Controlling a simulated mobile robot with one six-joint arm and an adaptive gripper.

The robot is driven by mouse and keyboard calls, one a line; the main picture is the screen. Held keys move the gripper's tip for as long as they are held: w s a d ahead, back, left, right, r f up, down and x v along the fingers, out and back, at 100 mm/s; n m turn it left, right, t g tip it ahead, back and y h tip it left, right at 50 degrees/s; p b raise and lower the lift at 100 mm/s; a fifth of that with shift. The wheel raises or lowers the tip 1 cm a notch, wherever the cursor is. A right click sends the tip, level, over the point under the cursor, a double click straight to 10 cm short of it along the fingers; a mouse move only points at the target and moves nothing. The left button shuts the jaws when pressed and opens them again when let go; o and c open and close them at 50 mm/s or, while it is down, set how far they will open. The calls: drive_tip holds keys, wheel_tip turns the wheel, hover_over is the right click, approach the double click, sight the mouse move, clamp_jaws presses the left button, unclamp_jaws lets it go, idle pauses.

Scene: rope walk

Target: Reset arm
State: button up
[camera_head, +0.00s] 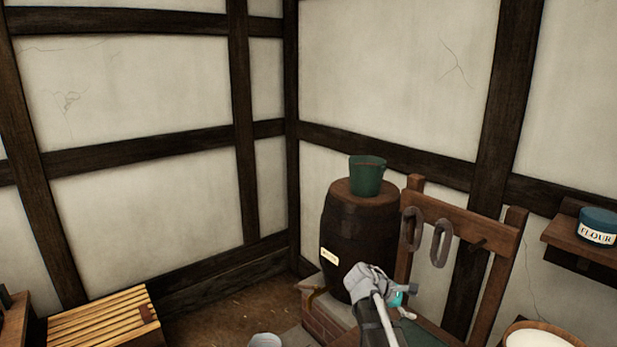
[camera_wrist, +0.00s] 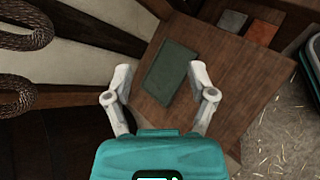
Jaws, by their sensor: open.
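My gripper (camera_wrist: 160,78) is open in the wrist view, its two pale fingers spread wide with nothing between them. Beyond the fingers a dark green flat piece (camera_wrist: 171,72) lies on a brown wooden surface (camera_wrist: 213,75); the fingers' distance from it is hard to judge. In the head view my grey and teal arm (camera_head: 371,287) is at the lower middle, in front of the barrel. My fingertips cannot be made out there.
A dark barrel (camera_head: 357,233) carries a green bucket (camera_head: 367,176). Beside it, rope loops (camera_head: 441,243) hang on a wooden rack (camera_head: 462,216). A shelf at right holds a flour tin (camera_head: 598,227). A slatted wooden box (camera_head: 100,318) stands at lower left. Some floor (camera_head: 225,305) is clear.

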drive_tip(key=s+a+f+m+y, duration=0.4)
drive_tip(key=s+a+m+y, duration=0.1)
drive_tip(key=s+a+m, duration=0.1)
drive_tip(key=s+a+f+m+g+y, duration=0.1)
drive_tip(key=s+a+f+m+y, duration=0.3)
drive_tip(key=s, duration=0.5)
drive_tip(key=shift+s+a+m+y, duration=0.2)
drive_tip(key=shift+a+m+y, duration=0.7)
drive_tip(key=shift+m+y, duration=0.15)
idle(1.0)
